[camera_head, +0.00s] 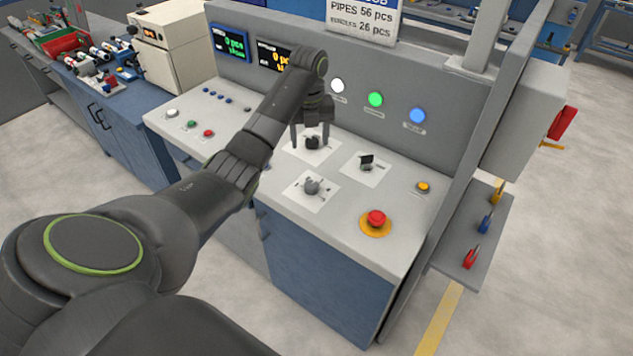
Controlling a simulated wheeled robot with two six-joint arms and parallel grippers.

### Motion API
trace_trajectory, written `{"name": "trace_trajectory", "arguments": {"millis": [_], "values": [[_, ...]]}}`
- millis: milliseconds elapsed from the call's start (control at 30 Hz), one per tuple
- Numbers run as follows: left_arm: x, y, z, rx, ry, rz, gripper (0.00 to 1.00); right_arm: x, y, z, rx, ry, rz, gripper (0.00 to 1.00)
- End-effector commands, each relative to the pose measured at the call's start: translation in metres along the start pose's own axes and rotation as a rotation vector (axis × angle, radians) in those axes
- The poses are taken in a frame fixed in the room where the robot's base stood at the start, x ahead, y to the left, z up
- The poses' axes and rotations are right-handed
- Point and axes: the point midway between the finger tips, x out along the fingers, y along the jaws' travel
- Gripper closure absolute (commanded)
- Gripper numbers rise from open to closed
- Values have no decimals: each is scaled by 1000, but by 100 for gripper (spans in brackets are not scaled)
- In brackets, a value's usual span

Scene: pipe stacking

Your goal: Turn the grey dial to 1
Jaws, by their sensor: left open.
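The grey dial (311,187) sits on a white plate on the sloped console top, with small markings around it that are too small to read. My left gripper (310,143) points down with its fingers apart and nothing held. It is above and behind the grey dial in the picture, over a black dial (312,142) on another white plate. The fingers appear on either side of the black dial; I cannot tell whether they touch it. The grey dial is apart from the gripper and fully visible. My right gripper is out of view.
A black switch (366,161) stands right of the black dial. A red emergency button (376,218) and a small orange button (423,187) are further right. The upright panel behind has white, green and blue lights (376,99). Small coloured buttons (208,133) lie left of my arm.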

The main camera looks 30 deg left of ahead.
Motion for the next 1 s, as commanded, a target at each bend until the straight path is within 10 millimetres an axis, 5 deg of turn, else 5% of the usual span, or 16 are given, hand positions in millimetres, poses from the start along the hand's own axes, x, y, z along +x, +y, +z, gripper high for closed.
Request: {"name": "trace_trajectory", "arguments": {"millis": [567, 1000], "values": [[82, 0, 0, -3, 1, -1, 41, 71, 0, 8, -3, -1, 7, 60], [152, -1, 0, -3, 1, -1, 41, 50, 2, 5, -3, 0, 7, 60]]}}
